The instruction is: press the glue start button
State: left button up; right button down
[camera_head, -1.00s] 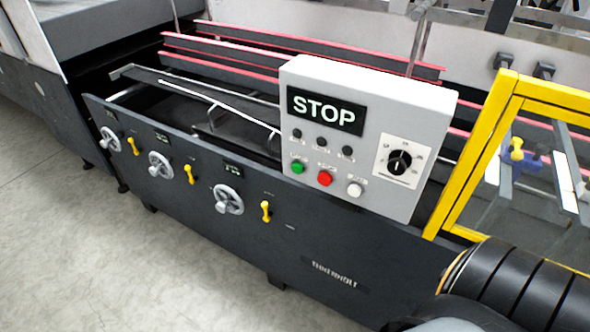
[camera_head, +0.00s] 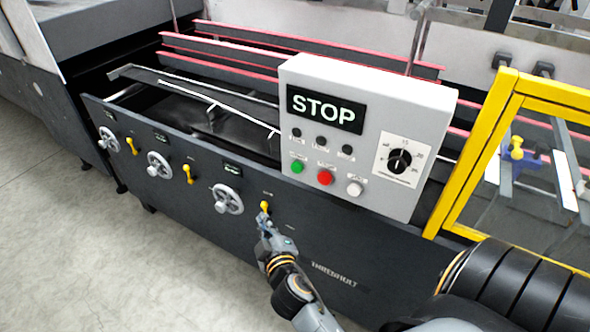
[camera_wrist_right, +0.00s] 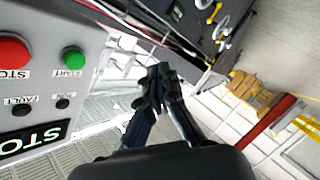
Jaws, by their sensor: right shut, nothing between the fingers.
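The grey control box (camera_head: 350,205) stands on the machine's front edge, with a display reading STOP (camera_head: 324,110). Its lower row has a green button (camera_head: 298,167), a red button (camera_head: 325,177) and a white button (camera_head: 355,188). In the right wrist view the green button (camera_wrist_right: 73,60) is labelled START and the red one (camera_wrist_right: 12,52) STOP. My right gripper (camera_head: 264,222) is shut and empty, below and left of the green button and apart from it. Its fingers also show in the right wrist view (camera_wrist_right: 160,72). My left gripper is not in view.
A black dial (camera_head: 398,161) sits on the box's right side. Handwheels (camera_head: 228,199) and yellow levers (camera_head: 189,174) stick out of the front panel; one lever (camera_head: 264,207) is close to my right gripper. A yellow-framed guard (camera_head: 470,155) stands at right. The floor at left is clear.

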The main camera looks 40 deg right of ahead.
aim_at(296, 168)
notch_tip(296, 168, up, 6)
jog(key=d+t+h, duration=0.1)
jog(key=shift+s+d+r+h, duration=0.2)
jog(key=shift+d+h, duration=0.1)
jog(key=shift+d, duration=0.1)
jog(key=w+d+p, duration=0.2)
jog(key=w+d, duration=0.1)
jog(key=d, duration=0.5)
jog(key=shift+w, duration=0.25)
jog(key=shift+d, duration=0.15)
dwell(1.0)
jog(key=shift+w+d, duration=0.15)
jog(key=shift+d, duration=0.15)
